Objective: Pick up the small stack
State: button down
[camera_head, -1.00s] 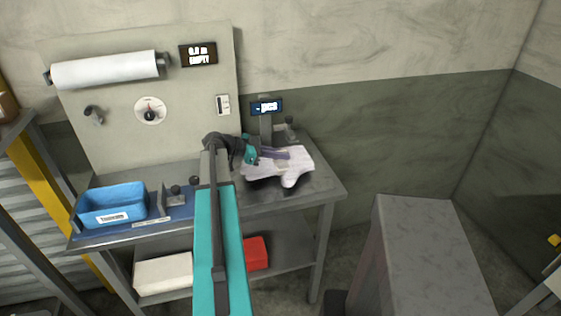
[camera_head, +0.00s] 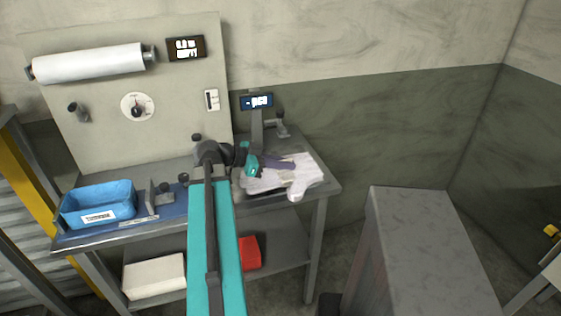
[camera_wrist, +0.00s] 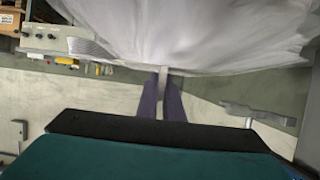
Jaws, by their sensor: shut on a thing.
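The small stack (camera_head: 303,183) is a white, thin, glove-shaped pile over the right part of the metal bench in the head view. I cannot tell whether the stack's underside touches the bench.
The bench (camera_head: 325,187) also holds a blue bin (camera_head: 97,208) at left. A post with a small display (camera_head: 257,101) stands just behind the stack. A roll (camera_head: 88,64) hangs on the back panel. A grey block (camera_head: 420,230) stands at right, with a floor gap between.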

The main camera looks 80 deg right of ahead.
aim_at(289, 176)
jog(key=shift+s+a, duration=0.3)
jog(key=shift+a, duration=0.25)
jog(key=shift+s+a, duration=0.3)
jog(key=shift+a, duration=0.2)
jog(key=shift+s+a+b, duration=0.1)
jog(key=shift+b, duration=1.05)
jog(key=shift+a+b, duration=0.1)
jog(key=shift+b, duration=0.3)
jog(key=shift+s+a+b, duration=0.1)
jog(key=shift+b, duration=0.35)
jog(key=b, duration=0.1)
jog(key=a+b, duration=0.1)
jog(key=b, duration=0.1)
jog(key=shift+s+a+r, duration=0.15)
jog(key=shift+s, duration=0.2)
jog(key=shift+b, duration=0.4)
